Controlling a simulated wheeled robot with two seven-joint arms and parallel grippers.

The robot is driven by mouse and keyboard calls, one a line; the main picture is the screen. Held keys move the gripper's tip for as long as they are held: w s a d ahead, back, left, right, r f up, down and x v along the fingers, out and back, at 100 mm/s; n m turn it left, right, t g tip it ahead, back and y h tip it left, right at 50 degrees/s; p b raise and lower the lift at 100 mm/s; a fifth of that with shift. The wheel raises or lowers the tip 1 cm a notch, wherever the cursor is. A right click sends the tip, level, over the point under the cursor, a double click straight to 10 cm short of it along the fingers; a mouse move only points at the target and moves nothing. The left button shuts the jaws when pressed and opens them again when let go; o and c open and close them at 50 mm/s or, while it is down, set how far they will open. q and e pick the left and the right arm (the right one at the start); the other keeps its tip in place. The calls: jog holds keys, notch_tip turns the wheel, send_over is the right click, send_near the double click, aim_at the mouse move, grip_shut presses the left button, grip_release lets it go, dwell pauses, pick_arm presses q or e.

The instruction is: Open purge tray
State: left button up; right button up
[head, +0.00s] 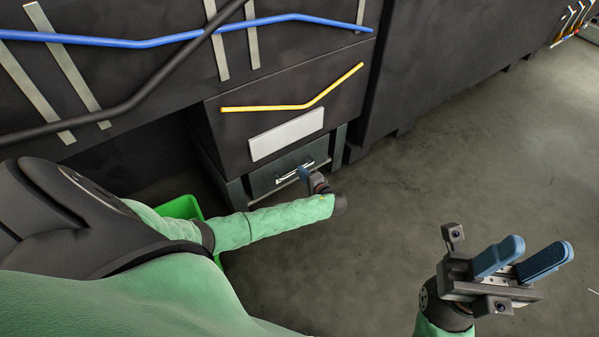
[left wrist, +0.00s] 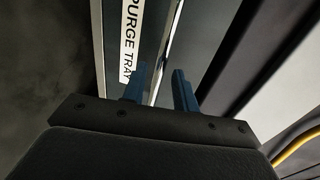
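The purge tray (head: 264,182) is a dark grey drawer low in the cabinet, with a metal bar handle (head: 289,174) on its front. It looks shut. In the left wrist view its white label (left wrist: 131,38) reads "PURGE TRAY", and the handle bar (left wrist: 168,48) runs beside it. My left gripper (head: 304,173) is at the handle. In the left wrist view its blue fingers (left wrist: 160,80) are apart, with the bar passing between them; contact cannot be told. My right gripper (head: 540,246) is open and empty, over the floor at the right.
Above the tray is a dark cabinet block with a yellow line (head: 292,107) and a blank pale plate (head: 287,134). A green container (head: 182,207) stands on the floor, partly behind my left arm. The floor (head: 440,150) to the right is clear.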

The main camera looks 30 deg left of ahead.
pick_arm(q)
jog(key=shift+x, duration=1.7)
grip_shut()
